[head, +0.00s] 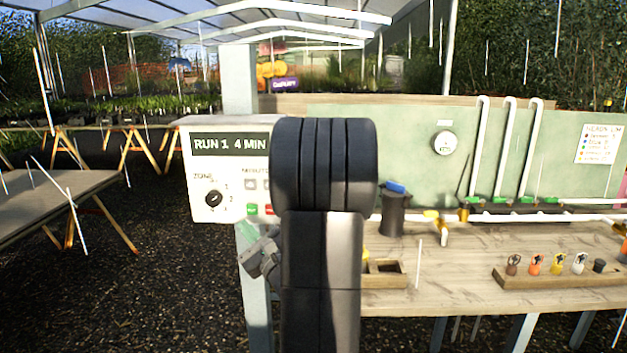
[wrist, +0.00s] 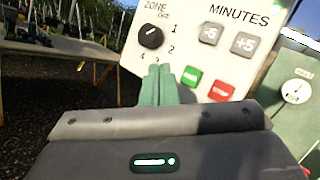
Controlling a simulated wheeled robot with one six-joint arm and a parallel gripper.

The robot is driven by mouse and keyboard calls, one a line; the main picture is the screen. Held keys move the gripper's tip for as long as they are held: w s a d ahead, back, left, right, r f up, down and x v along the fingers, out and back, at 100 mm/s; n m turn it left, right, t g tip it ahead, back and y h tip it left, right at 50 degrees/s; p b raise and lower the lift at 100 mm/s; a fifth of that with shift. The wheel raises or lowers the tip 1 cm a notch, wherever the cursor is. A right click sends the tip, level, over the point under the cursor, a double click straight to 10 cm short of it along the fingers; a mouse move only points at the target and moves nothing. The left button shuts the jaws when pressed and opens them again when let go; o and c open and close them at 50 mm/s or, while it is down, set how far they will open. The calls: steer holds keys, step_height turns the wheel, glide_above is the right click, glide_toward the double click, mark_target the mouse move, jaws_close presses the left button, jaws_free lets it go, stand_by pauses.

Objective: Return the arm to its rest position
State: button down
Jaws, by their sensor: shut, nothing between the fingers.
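My gripper (wrist: 158,85) shows in the wrist view with its two green fingers together and nothing between them. It points toward the control box (wrist: 195,40), just below the zone knob (wrist: 151,37). I cannot tell the exact gap to the box. In the head view my arm stands upright in the middle and hides part of the control box (head: 222,160). A grey part of my gripper (head: 262,255) shows at the arm's left, below the box. The box display reads "RUN 1 4 MIN". The green button (wrist: 192,77) and red button (wrist: 221,91) are uncovered in the wrist view.
A wooden workbench (head: 460,262) stands at the right, with white pipes, a dark canister (head: 393,212) and a rack of coloured fittings (head: 560,276). A gauge (head: 444,142) is on the green back panel. A grey table (head: 60,205) stands left. The gravel floor between is clear.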

steer(key=shift+s+b, duration=0.3)
steer(key=shift+s, duration=1.5)
steer(key=shift+w, duration=0.15)
